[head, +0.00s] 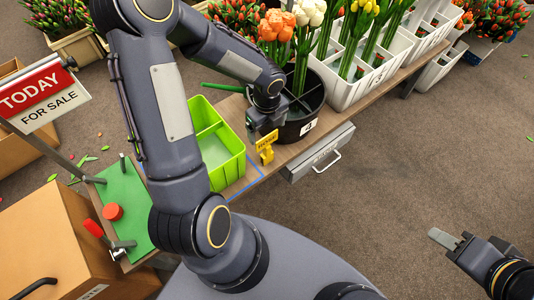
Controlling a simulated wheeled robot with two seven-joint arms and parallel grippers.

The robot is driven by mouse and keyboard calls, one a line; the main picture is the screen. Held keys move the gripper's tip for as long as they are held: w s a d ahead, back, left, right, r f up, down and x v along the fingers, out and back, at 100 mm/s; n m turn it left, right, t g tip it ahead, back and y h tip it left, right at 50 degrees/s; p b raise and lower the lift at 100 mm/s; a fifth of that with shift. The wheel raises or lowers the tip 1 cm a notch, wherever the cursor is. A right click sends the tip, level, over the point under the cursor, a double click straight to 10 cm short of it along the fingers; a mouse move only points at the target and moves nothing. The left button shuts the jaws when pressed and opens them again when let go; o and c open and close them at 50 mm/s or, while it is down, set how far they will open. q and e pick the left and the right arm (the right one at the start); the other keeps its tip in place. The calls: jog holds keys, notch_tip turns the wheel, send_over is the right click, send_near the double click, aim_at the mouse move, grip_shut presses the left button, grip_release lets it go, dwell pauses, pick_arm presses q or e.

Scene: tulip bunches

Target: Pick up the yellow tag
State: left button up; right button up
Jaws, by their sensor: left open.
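The yellow tag (266,146) is small, with dark lettering, and stands upright at the front edge of the wooden bench, right of the green crate. My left gripper (262,127) is open, pointing down just above and behind the tag. I cannot tell whether its fingers touch the tag. My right gripper (446,239) is at the far right, over the floor and well away from the tag. Its jaw state is not clear.
The lime-green divided crate (238,171) is left of the tag. A black pot (304,124) of orange and white tulips stands behind right, beside white bins (350,92). A green mat (124,205) with a red knob lies left. A grey drawer (318,155) hangs under the bench.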

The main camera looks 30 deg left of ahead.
aim_at(267, 146)
pick_arm(q)
jog(key=shift+s+f, duration=0.1)
jog(key=shift+f, duration=0.8)
notch_tip(267, 146, down, 5)
jog(key=shift+r+b, duration=0.1)
jog(key=shift+b, duration=0.85)
jog(key=c, duration=1)
